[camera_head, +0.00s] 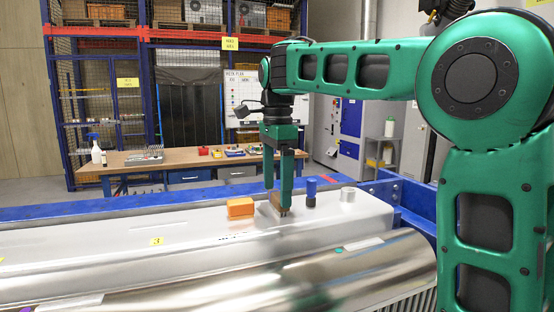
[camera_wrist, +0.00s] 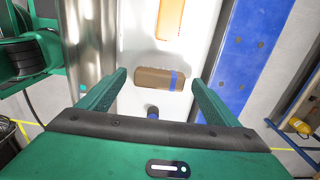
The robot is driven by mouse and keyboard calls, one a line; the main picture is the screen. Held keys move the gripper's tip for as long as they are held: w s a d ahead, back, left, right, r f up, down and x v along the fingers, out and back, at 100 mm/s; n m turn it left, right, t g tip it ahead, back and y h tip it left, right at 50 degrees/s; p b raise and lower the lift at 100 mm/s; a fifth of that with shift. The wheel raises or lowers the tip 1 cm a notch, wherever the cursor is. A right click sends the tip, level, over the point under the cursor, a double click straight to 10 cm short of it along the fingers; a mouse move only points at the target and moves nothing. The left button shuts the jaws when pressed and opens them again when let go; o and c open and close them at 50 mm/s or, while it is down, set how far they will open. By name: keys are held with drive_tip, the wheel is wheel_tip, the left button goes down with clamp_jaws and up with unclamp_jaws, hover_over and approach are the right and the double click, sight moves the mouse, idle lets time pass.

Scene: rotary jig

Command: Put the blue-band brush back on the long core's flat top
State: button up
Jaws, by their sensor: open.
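The blue-band brush (camera_wrist: 152,79) is a brown block with a blue band near its right end. In the wrist view it lies across the pale flat top of the long core (camera_wrist: 139,30), between my fingers with a gap at each side. In the head view the brush (camera_head: 276,204) is a small brown shape partly hidden by my fingers. My gripper (camera_head: 284,209) points down over the core's flat top (camera_head: 110,234), open around the brush. The gripper also shows in the wrist view (camera_wrist: 160,77). Whether the brush touches the surface is hard to tell.
An orange block (camera_head: 240,207) stands left of the brush. A blue cylinder (camera_head: 311,193) and a silver cylinder (camera_head: 347,195) stand to its right. A shiny metal roll (camera_head: 240,279) lies in front. A blue frame beam (camera_head: 130,207) runs behind. The flat top's left part is mostly clear.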

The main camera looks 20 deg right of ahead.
sight(277, 194)
wheel_tip(277, 194, up, 9)
idle(0.5)
idle(0.4)
